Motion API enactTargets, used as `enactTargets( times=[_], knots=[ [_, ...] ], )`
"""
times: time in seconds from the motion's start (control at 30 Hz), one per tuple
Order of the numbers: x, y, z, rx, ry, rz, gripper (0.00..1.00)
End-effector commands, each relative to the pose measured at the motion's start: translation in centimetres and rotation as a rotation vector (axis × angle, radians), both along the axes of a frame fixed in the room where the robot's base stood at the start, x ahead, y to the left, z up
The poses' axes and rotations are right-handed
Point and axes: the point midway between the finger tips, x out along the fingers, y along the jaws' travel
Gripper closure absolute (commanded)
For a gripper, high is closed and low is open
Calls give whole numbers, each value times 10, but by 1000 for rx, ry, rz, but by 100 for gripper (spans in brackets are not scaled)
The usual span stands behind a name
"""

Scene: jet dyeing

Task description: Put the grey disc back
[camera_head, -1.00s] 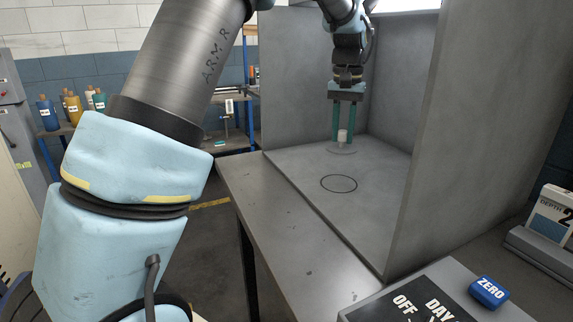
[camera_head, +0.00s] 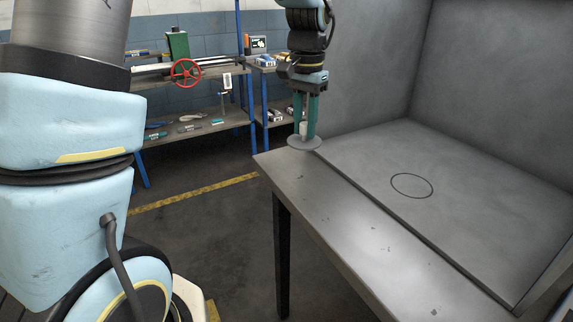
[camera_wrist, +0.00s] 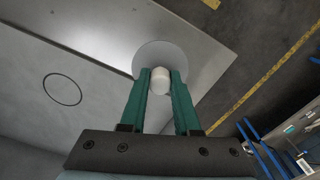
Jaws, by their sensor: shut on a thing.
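The grey disc (camera_head: 304,143) is a thin round plate with a pale upright knob in its middle. My gripper (camera_head: 304,122) is shut on that knob, with its green fingers pointing down, at the far left corner of the table. In the wrist view the disc (camera_wrist: 150,52) shows beyond the fingertips (camera_wrist: 160,80), over the table's corner. Whether it touches the table or hangs just above it, I cannot tell. A dark circle outline (camera_head: 411,186) is marked on the booth floor, to the right of the disc, and it is bare.
The grey booth walls (camera_head: 490,80) rise at the back and right of the table (camera_head: 330,215). The table's front strip is clear. A shelf rack with a red handwheel (camera_head: 186,73) stands behind, across open floor with a yellow line (camera_head: 200,193).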

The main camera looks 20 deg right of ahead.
Motion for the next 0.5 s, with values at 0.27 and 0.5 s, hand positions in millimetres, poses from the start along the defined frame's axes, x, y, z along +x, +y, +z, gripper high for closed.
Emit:
enactTargets(
  times=[0.27, 0.5],
  knots=[
    [-2, 1, -47, 4, 5, -2, 100],
    [-2, 1, -73, 4, 5, -1, 100]
  ],
)
